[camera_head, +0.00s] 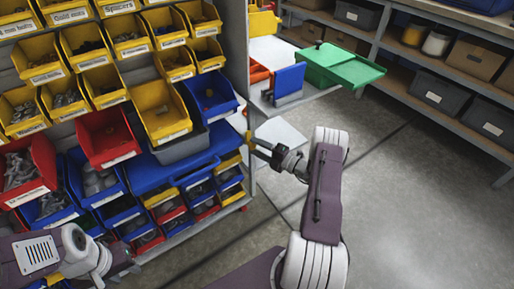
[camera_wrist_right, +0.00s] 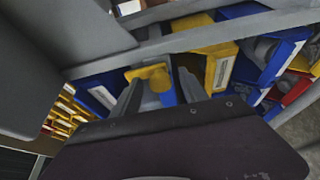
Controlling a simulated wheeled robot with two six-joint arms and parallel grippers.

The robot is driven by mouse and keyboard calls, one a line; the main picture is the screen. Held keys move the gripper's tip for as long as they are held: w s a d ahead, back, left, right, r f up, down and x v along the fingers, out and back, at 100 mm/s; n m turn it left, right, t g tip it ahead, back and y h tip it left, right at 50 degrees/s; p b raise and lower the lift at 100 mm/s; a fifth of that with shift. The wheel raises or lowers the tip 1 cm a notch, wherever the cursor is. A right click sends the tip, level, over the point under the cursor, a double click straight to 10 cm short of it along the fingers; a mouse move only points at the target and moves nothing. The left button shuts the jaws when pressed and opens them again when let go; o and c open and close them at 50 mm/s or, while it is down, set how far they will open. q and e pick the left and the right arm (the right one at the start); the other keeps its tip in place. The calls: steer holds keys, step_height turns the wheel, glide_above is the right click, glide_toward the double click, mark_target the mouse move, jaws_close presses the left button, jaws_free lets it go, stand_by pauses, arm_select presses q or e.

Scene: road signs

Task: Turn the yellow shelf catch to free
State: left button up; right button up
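The yellow shelf catch (camera_head: 248,138) is on the edge of the upright panel at the right end of the bin rack. It shows in the right wrist view (camera_wrist_right: 150,76) as a yellow T-shaped piece. My right gripper (camera_head: 255,148) is right at the catch. In the right wrist view its two grey fingers (camera_wrist_right: 162,92) are apart, with the catch between or just beyond their tips; I cannot tell whether they touch it. My left arm is at the lower left, with its left gripper (camera_head: 112,264) low before the bins, its fingers not clear.
Bins of yellow, red and blue (camera_head: 108,136) fill the rack at left. Grey shelving (camera_head: 440,68) stands at right. The floor (camera_head: 400,190) between is clear.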

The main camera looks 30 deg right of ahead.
steer(key=p+v, duration=0.2)
steer(key=v, duration=0.7)
